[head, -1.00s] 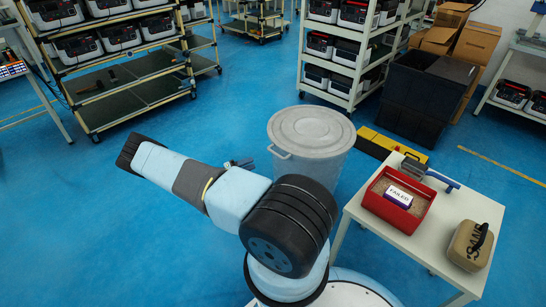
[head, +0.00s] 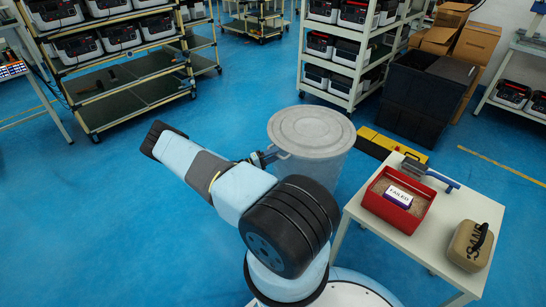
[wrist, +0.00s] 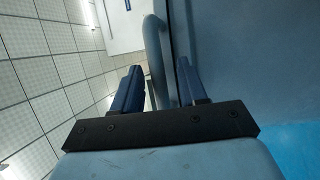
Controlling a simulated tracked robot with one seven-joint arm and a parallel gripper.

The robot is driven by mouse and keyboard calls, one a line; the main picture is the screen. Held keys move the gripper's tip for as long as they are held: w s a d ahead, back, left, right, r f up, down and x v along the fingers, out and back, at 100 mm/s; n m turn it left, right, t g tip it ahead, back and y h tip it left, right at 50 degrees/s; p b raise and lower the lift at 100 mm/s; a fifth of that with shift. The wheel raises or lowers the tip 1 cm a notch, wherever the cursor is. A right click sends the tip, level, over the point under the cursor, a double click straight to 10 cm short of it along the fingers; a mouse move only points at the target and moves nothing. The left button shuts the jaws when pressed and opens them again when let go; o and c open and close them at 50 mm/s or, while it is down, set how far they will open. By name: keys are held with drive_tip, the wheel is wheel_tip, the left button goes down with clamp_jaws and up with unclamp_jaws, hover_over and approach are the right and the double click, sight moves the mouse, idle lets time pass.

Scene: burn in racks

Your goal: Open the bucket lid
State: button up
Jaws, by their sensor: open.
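The grey bucket (head: 322,165) stands on the blue floor with its round grey lid (head: 311,126) on top. My gripper (head: 262,158) is at the bucket's left side, just below the lid's rim, near a handle there. In the wrist view my gripper (wrist: 158,88) is open, its two blue fingers on either side of a grey curved bar (wrist: 155,50), which looks like the handle. Whether the fingers touch the bar cannot be told. The bucket's grey wall (wrist: 225,70) fills the right of the wrist view.
A white table (head: 410,235) at the right holds a red bin (head: 397,203) and a tan case (head: 468,246). A yellow box (head: 392,141) lies behind it, near black crates (head: 420,100). Shelving racks stand behind. The floor at left is clear.

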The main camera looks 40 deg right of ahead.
drive_tip(key=shift+s+d+r, duration=0.1)
drive_tip(key=shift+s+d, duration=0.1)
drive_tip(key=shift+d, duration=0.35)
drive_tip(key=shift+c, duration=0.3)
clamp_jaws()
